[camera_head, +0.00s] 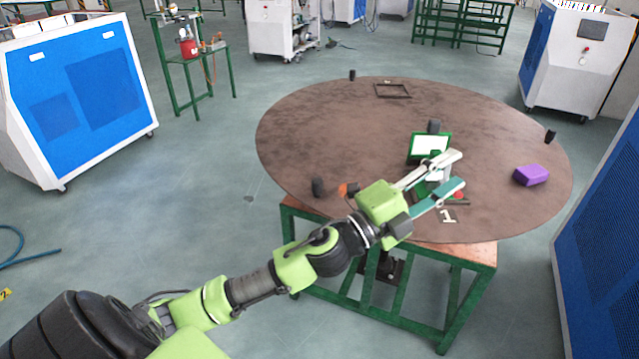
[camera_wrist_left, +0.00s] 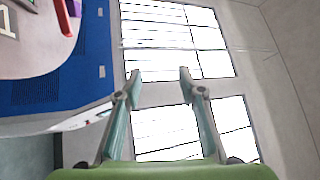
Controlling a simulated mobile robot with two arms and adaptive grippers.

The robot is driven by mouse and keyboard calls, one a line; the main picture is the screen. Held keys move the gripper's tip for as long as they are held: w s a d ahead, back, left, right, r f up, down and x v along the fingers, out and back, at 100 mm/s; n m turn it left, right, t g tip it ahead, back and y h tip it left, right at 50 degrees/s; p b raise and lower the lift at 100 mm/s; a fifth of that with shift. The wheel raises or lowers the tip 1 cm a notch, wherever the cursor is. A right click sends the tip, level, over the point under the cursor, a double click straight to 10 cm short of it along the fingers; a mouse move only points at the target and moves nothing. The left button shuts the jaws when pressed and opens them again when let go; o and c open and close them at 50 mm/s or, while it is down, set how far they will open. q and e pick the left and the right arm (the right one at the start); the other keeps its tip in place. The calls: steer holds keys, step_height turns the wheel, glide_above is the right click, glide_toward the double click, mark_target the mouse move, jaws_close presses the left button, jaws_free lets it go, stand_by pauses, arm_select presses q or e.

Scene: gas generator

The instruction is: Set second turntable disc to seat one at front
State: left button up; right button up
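The turntable disc (camera_head: 330,130) is a large round brown plate on a green-framed table (camera_head: 440,310). A white "1" (camera_head: 447,215) is marked at its front edge. Black pegs stand around it: one at the front left (camera_head: 318,187), one at the back (camera_head: 352,75), one at the right (camera_head: 550,136). My left gripper (camera_head: 457,171) is over the front right of the disc, its two fingers apart. It also shows open in the left wrist view (camera_wrist_left: 157,73), with nothing between the fingers. Whether it touches anything on the disc cannot be told. My right gripper is out of view.
On the disc are a green-rimmed white panel (camera_head: 430,146) beside my fingers, a purple block (camera_head: 531,175) at the right and a dark square frame (camera_head: 393,90) at the back. A blue machine (camera_head: 600,230) stands close on the right.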

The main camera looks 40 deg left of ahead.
arm_select(q)
steer(key=d+r+m+g+h, duration=0.3)
steer(key=d+m+g+h, duration=0.25)
steer(key=m, duration=0.65)
steer(key=m+g+y, duration=0.6)
steer(key=g+y, duration=0.4)
steer(key=y, duration=0.4)
glide_toward(315, 180)
steer(key=shift+h, duration=0.25)
steer(key=p+x, duration=0.3)
steer(key=x, duration=0.7)
steer(key=shift+a+f, duration=0.1)
steer(key=shift+f, duration=0.25)
steer(key=shift+w+f+t, duration=0.15)
steer(key=shift+f+t, duration=0.1)
steer(key=shift+f, duration=0.15)
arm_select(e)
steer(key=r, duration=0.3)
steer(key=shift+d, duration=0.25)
